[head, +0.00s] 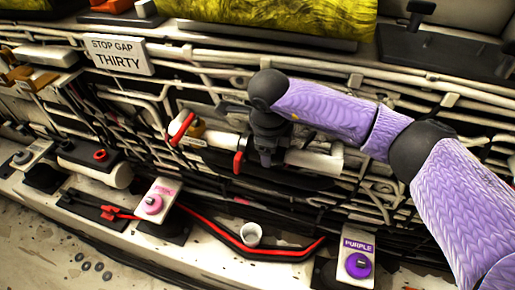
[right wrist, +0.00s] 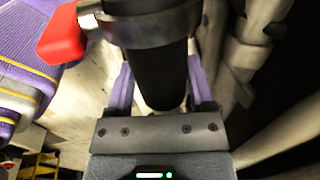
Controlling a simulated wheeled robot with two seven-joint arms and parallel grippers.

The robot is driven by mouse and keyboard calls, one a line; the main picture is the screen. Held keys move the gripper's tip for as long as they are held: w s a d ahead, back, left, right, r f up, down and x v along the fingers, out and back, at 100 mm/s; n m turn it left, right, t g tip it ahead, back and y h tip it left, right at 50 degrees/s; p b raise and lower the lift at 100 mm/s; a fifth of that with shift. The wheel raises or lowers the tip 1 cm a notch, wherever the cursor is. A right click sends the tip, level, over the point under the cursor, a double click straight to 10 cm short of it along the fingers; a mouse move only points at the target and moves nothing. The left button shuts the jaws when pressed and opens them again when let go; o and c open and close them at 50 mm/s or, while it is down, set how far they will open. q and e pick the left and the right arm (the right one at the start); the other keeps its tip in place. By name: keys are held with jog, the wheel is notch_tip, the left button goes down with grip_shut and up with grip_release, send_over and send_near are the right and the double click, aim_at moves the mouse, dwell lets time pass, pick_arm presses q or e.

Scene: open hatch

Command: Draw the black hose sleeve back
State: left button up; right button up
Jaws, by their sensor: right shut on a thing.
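The black hose sleeve (right wrist: 158,72) shows in the right wrist view as a dark cylinder with a metal collar around its upper part. A red lever (right wrist: 62,34) stands beside the collar; a red lever (head: 238,163) also shows in the head view just left of my gripper. My right gripper (head: 266,160) reaches down to the pipe line in the head view and hides most of the sleeve there. In the right wrist view its two purple fingers (right wrist: 161,80) lie on either side of the black cylinder, shut on it. My left gripper is not in view.
A white pipe (head: 316,161) runs right of my gripper. Another red lever (head: 182,129) is to its left. Pipes and cables crowd the wall behind. On the ledge below are a white cup (head: 251,234), a pink-button box (head: 155,204) and a purple-button box (head: 358,262).

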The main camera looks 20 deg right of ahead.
aim_at(294, 151)
jog(key=shift+s+d+p, duration=0.65)
jog(key=shift+s+d, duration=0.05)
jog(key=shift+d, duration=0.35)
jog(key=shift+s+d+p, duration=0.6)
jog(key=shift+s+d, duration=0.05)
jog(key=shift+d, duration=0.35)
jog(key=o, duration=0.8)
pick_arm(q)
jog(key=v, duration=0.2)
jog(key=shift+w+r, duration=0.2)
pick_arm(e)
jog(key=shift+r, duration=0.1)
